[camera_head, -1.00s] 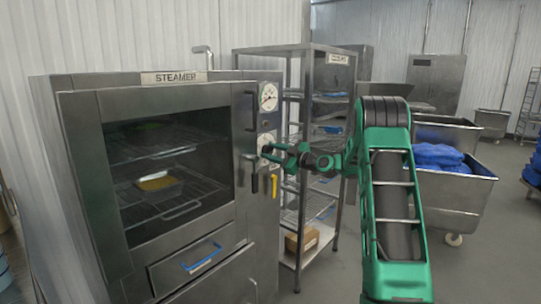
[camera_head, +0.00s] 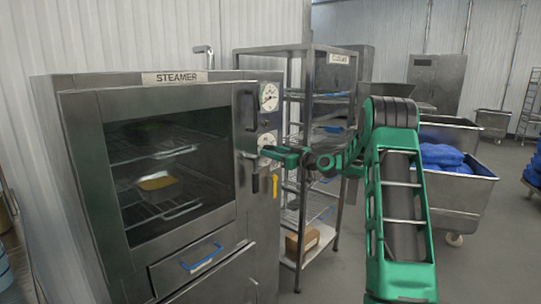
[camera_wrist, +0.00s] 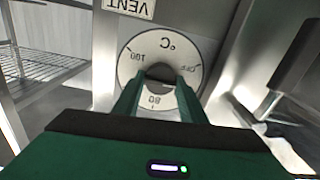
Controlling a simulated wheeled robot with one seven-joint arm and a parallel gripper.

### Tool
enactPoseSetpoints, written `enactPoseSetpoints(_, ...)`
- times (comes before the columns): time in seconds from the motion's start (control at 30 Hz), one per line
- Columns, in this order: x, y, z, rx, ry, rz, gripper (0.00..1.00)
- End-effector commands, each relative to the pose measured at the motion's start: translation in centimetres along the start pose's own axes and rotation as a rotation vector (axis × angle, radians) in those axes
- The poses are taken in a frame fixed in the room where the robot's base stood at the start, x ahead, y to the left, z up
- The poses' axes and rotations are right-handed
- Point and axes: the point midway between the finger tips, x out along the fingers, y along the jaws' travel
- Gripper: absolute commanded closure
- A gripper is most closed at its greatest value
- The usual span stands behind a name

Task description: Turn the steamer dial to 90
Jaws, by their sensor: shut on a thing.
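The steamer (camera_head: 88,180) stands at the left with its glass door shut. Its white temperature dial (camera_head: 266,139) is on the right-hand panel, below a round gauge (camera_head: 269,97). In the wrist view the dial face (camera_wrist: 131,62) shows °C, 100 and 80, upside down or tilted. Its dark knob (camera_wrist: 160,72) is at the centre. My gripper (camera_head: 272,152) reaches the dial from the right. In the wrist view my gripper (camera_wrist: 158,92) is shut on the knob, its fingers hiding part of the scale. The pointer's reading cannot be told.
A yellow handle (camera_head: 274,187) and a black handle (camera_head: 255,183) sit just below the dial. A VENT label (camera_wrist: 130,8) is beside the dial. A wire rack (camera_head: 318,130) stands close behind, right of the steamer. A tray of food (camera_head: 157,181) is inside the steamer.

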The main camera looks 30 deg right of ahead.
Motion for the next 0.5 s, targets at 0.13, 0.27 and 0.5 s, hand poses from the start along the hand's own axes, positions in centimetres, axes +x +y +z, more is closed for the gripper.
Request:
enactPoseSetpoints(0.13, -0.12, 0.26, 0.04, 0.138, -0.001, 0.004, 0.85)
enactPoseSetpoints(0.27, -0.11, 0.29, 0.04, 0.262, 0.0, 0.003, 0.85)
enactPoseSetpoints(0.5, -0.1, 0.42, 0.06, 0.489, 0.001, 0.005, 0.85)
